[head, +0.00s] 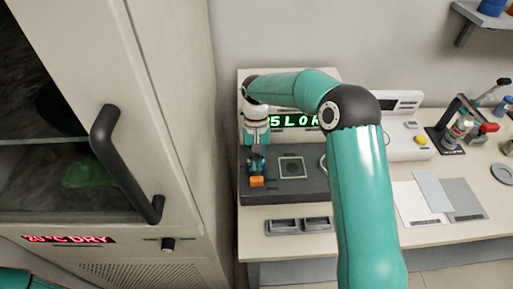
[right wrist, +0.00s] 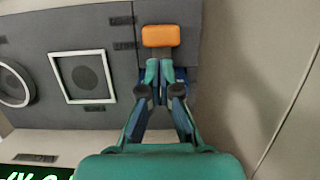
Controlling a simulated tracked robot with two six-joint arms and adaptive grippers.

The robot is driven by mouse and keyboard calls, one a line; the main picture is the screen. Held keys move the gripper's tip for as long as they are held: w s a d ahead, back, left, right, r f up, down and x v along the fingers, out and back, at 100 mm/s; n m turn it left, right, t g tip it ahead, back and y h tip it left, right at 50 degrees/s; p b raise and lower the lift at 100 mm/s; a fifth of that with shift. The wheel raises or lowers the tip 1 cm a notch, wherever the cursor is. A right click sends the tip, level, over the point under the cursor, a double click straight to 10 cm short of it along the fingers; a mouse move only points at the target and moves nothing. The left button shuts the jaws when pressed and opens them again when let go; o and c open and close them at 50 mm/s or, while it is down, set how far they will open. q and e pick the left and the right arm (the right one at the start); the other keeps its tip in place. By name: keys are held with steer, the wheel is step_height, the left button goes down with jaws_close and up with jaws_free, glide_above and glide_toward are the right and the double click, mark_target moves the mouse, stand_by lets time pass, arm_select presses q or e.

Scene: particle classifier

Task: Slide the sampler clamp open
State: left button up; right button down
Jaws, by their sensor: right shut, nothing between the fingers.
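An orange block (head: 257,182), which looks like the handle of the sampler clamp, sits on the dark grey panel (head: 308,188) of the instrument, near its left end. It also shows in the right wrist view (right wrist: 161,36). My right gripper (head: 257,170) points down at the panel, right by the orange block. In the right wrist view its fingertips (right wrist: 166,62) are together at the block's edge, with nothing held between them. I cannot tell whether they touch it. A narrow dark slot (right wrist: 122,20) lies beside the block. My left gripper is out of view.
A white-framed square window (right wrist: 82,77) and a round ring (right wrist: 14,84) lie beside the block on the panel. A tall cabinet with a black handle (head: 125,165) stands close on the left. A bottle rack (head: 458,125) is farther right.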

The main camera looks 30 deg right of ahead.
steer(key=shift+x, duration=1.15)
